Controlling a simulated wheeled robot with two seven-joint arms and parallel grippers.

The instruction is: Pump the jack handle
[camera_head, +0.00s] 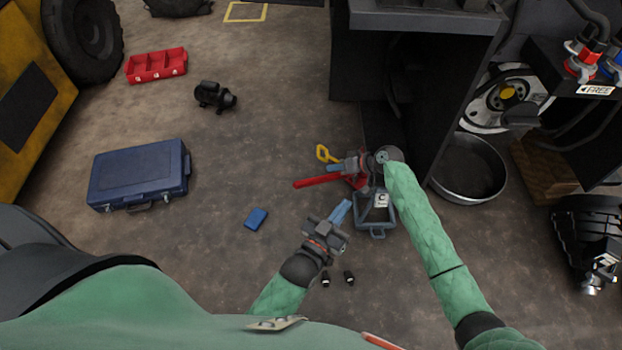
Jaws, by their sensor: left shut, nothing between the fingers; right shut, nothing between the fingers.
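The jack (376,220) stands on the floor beside the dark forklift body, partly hidden under my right arm. A red bar (318,181), which looks like the jack handle, extends to the left from the jack. My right gripper (333,168) is shut and empty, just above the red bar in the picture and pointing left; I cannot tell whether it touches the bar. My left gripper (344,208) is shut and empty, below the bar and just left of the jack's frame, pointing up and right.
A yellow piece (325,153) shows near the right gripper. A blue box (257,218) and two small black pieces (349,278) lie nearby. A blue case (139,175), red tray (156,65) and black motor-like part (214,97) lie left. A round pan (470,170) is right. Floor left of the bar is clear.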

